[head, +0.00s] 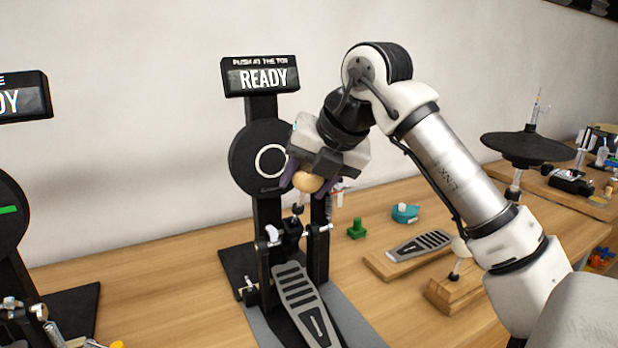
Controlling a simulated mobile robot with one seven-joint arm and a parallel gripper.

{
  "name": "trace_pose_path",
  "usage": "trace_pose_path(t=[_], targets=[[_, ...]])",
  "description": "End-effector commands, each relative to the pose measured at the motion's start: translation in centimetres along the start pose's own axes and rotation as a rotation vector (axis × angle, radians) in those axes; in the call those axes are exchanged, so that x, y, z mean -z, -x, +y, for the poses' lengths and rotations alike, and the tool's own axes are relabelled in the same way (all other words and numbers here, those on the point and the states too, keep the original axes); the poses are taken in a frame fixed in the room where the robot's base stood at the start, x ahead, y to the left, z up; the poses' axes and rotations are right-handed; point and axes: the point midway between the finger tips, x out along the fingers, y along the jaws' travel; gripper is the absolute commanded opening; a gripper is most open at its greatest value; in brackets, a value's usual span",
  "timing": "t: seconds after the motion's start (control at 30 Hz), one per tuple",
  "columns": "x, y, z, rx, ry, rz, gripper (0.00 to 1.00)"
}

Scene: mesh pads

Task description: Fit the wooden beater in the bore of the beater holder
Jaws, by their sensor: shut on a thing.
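The wooden beater (308,182) has a pale round head. My gripper (306,178) points downward, with its dark purple fingers shut on that head from both sides. A thin shaft hangs below the head, above the middle of the pedal stand. The beater holder (292,226) is the small dark part between the two posts of the pedal. The shaft's lower end is near the top of the holder. I cannot tell from this view whether it is inside the bore, which is not clearly visible.
The pedal's footboard (300,299) slopes forward. A round black pad (262,158) and a READY display (261,76) stand close behind my gripper. To the right are a green knob (357,229), a teal item (404,212), a loose footboard (420,245) and a wooden block (452,296).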

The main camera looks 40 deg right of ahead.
Motion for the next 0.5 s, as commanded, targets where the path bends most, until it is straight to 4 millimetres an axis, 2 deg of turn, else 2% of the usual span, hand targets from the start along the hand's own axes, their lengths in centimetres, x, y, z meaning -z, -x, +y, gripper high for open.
trace_pose_path(t=[0.5], targets=[[0.1, -2.7, -0.5, -0.001, 0.0, 0.0, 0.22]])
